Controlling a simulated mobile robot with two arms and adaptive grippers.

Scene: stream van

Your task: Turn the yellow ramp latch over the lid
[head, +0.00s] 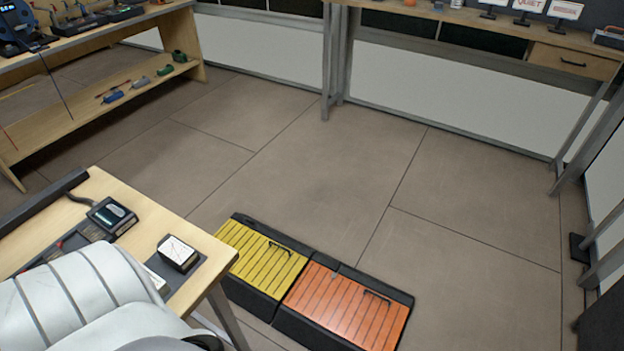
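A yellow slatted ramp lid (262,262) lies on a black case on the floor at the lower middle. A thin dark bar-like piece (280,247) lies near its upper right edge. Another small dark piece shows on the black rim at its far left corner. I cannot tell which of these is the latch or how it is turned. An orange slatted lid (345,308) on a similar black case adjoins it on the right, with its own dark bar. Neither of my grippers is in view.
A wooden table (207,252) with a small black-and-white box (178,253) and a dark device (112,214) stands at left, close to the yellow ramp. My white body part fills the lower left corner. The floor (330,170) beyond the ramps is clear.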

